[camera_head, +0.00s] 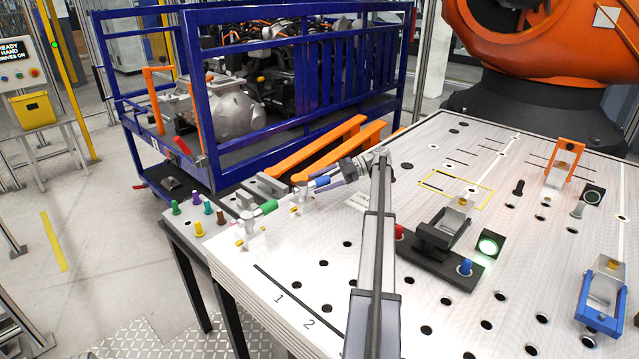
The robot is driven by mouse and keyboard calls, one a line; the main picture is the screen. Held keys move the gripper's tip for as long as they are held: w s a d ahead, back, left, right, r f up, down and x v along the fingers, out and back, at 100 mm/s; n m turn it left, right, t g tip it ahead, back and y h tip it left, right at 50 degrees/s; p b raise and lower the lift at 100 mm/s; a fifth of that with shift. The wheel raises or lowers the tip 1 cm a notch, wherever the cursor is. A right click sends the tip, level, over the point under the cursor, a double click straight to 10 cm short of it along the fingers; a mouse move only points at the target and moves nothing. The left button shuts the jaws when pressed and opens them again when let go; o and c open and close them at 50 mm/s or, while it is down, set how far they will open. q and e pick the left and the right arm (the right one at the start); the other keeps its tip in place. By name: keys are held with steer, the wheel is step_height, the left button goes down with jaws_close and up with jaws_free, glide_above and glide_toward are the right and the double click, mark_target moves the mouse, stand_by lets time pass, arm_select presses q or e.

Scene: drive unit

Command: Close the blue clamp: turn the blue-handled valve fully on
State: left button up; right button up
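The blue-handled valve (322,182) is on the left part of the perforated table top, its blue grip pointing up and right. My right arm rises from the bottom edge, and its gripper (335,176) points left at the blue handle. The fingers are at or very near the handle; contact and finger gap are too small to tell. The blue clamp (590,314) is at the right edge of the table, a blue frame around a metal block; whether it is closed is unclear. My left gripper is not in view.
A green-handled valve (267,207) stands left of the blue one. An orange clamp (566,160) is at the back right. A blue cage cart (260,80) stands behind.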

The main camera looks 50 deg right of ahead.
mark_target(320, 178)
steer(key=shift+o, duration=1)
steer(key=shift+s, duration=0.1)
step_height(320, 178, up, 10)
steer(key=p, duration=1)
stand_by(1.2)
